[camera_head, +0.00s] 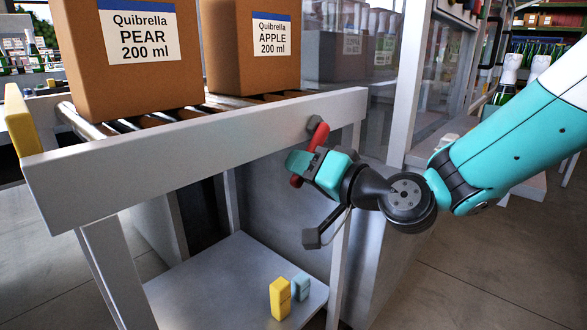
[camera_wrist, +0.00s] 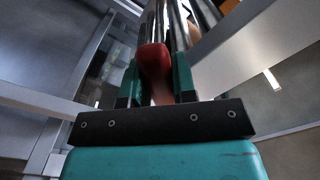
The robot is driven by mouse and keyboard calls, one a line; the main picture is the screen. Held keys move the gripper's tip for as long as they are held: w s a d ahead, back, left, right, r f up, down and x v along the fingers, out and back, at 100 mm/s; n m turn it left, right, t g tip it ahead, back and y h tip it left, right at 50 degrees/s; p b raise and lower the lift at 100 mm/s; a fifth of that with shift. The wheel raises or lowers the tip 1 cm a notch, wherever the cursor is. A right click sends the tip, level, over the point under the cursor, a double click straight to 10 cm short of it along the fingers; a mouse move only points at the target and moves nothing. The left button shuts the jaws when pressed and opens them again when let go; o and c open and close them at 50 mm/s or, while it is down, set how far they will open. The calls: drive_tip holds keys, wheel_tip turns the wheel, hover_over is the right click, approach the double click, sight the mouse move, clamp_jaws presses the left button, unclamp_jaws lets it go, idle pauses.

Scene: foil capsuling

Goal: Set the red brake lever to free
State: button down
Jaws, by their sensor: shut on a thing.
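The red brake lever (camera_head: 319,136) is mounted on a dark pivot at the right end of the conveyor's grey side rail. Its upper part leans slightly right in the head view, and a red end shows below my fingers. My gripper (camera_head: 303,163) is shut on the lever, with a teal finger on either side of it. In the wrist view the red lever (camera_wrist: 154,65) stands between the two fingers of my gripper (camera_wrist: 157,82). The fingers hide part of the lever, and I cannot read any position marks.
Two cardboard boxes, marked PEAR (camera_head: 130,85) and APPLE (camera_head: 253,72), stand on the roller conveyor behind the rail (camera_head: 200,150). A glazed cabinet post (camera_head: 402,80) rises behind my arm.

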drive_tip(key=c, duration=0.9)
unclamp_jaws()
drive_tip(key=shift+b+v, duration=4.9)
drive_tip(key=shift+v, duration=3.8)
